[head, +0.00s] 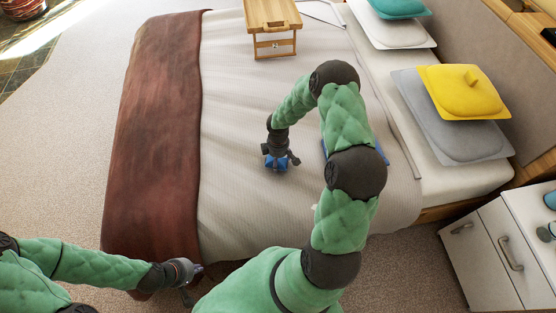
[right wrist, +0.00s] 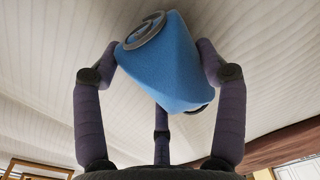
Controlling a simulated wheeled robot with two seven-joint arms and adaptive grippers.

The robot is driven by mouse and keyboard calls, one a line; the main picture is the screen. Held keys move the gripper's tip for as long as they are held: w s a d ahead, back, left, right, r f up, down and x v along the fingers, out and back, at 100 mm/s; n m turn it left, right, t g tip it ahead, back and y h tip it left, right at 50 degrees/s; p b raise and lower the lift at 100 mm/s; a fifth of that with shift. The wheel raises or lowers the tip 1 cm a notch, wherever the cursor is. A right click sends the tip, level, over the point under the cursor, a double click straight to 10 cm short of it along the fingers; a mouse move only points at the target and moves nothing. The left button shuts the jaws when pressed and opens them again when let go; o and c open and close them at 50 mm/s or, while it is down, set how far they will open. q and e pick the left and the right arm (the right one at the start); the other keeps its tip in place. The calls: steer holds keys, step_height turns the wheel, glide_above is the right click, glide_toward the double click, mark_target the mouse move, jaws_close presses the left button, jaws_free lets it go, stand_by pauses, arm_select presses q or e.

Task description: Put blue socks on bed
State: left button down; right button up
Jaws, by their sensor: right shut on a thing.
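The blue socks (right wrist: 165,65) are a bright blue bundle with a grey ring mark, held between the fingers of my right gripper (head: 277,163) in the right wrist view. In the head view the socks (head: 275,168) show as a small blue patch under that gripper, over the middle of the bed (head: 235,205). I cannot tell whether they touch the cover. The bed has a whitish ribbed cover and a brown throw (head: 160,110). My left gripper (head: 194,283) looks open and empty, low by the near end of the brown throw.
A wooden bed tray (head: 272,14) stands at the far side of the bed. A yellow cushion (head: 455,92) and grey pillows lie at the right. A blue flat thing (head: 381,152) is partly hidden behind my right arm. A white cabinet (head: 490,250) stands at the lower right.

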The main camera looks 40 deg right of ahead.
steer(key=shift+f, duration=0.15)
steer(key=o, duration=1)
